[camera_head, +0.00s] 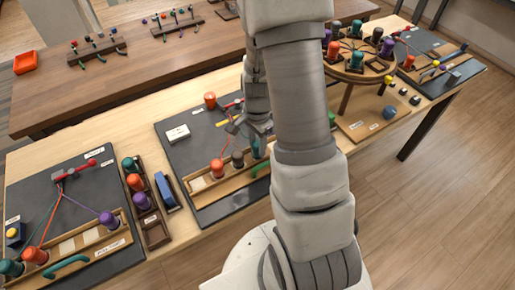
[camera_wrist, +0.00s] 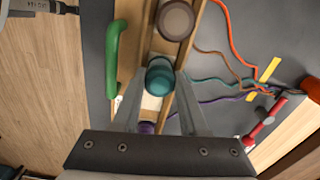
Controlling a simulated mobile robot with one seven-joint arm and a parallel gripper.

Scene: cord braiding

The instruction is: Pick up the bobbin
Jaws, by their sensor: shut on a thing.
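My gripper (camera_wrist: 160,88) is shut on a teal bobbin (camera_wrist: 160,72), with one finger on each side of it. The bobbin is over the wooden rack (camera_wrist: 201,12); I cannot tell whether it still rests there. In the head view the teal bobbin (camera_head: 257,149) shows partly beside my arm, at the right part of the middle rack (camera_head: 205,199). A brown bobbin (camera_wrist: 175,18) stands in the rack on one side of it, and a purple bobbin (camera_wrist: 147,128) shows partly on the other side, between my fingers.
A green handle (camera_wrist: 116,52) runs beside the rack. Coloured cords (camera_wrist: 215,80) cross the dark mat to a red clamp (camera_wrist: 262,122), near an orange bobbin (camera_wrist: 311,89). A bobbin box (camera_head: 153,230) and round stand (camera_head: 350,73) flank the middle mat. My arm hides part of the table.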

